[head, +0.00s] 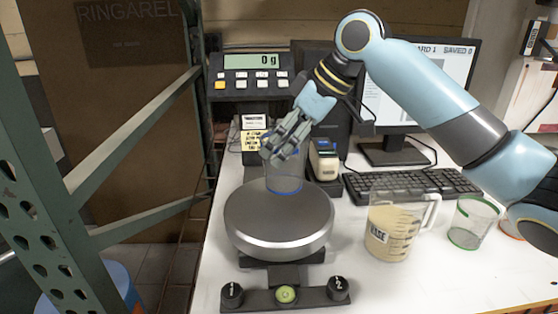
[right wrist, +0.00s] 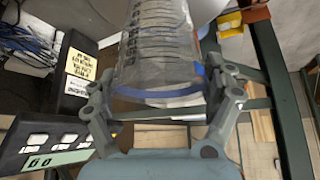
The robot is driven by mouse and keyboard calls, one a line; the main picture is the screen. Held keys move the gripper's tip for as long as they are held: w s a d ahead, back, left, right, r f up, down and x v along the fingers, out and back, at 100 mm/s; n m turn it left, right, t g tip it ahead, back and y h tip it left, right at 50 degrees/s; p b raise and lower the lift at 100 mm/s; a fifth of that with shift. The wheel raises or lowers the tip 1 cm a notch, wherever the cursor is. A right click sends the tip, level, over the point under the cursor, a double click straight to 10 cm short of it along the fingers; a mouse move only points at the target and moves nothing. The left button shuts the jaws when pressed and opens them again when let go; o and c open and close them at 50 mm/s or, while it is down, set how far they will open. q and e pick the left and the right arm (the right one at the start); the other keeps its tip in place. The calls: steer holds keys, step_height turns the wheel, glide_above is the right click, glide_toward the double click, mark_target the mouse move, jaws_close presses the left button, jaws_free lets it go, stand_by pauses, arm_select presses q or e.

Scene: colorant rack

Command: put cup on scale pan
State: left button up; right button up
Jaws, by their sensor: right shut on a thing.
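A clear cup (head: 285,176) with blue edging shows over the back part of the round metal scale pan (head: 278,222) in the head view. My right gripper (head: 283,142) reaches down from the upper right and is shut on the cup near its top. In the right wrist view the clear cup (right wrist: 158,45) with its blue band sits between the two fingers of my right gripper (right wrist: 163,90). I cannot tell whether the cup's base touches the pan. The scale display (head: 253,62) reads 0 g. My left gripper is not in view.
A pitcher (head: 388,240) of pale liquid and a green-rimmed clear cup (head: 470,222) stand right of the pan. A keyboard (head: 410,183) and monitor are behind. Numbered knobs (head: 286,294) are in front. A green metal rack post (head: 45,170) stands at left.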

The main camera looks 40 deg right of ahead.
steer(key=shift+w+a+f, duration=0.3)
steer(key=shift+a+f, duration=0.05)
steer(key=shift+a, duration=0.15)
step_height(320, 180, down, 4)
steer(key=shift+s+r+p, duration=0.1)
steer(key=shift+r+p, duration=0.15)
steer(key=shift+p, duration=0.2)
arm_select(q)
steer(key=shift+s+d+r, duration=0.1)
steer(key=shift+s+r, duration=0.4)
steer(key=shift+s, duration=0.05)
arm_select(e)
steer(key=shift+f, duration=0.25)
steer(key=o, duration=0.7)
steer(key=shift+c, duration=0.2)
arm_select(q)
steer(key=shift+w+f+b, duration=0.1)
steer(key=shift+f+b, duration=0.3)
arm_select(e)
steer(key=v, duration=1.2)
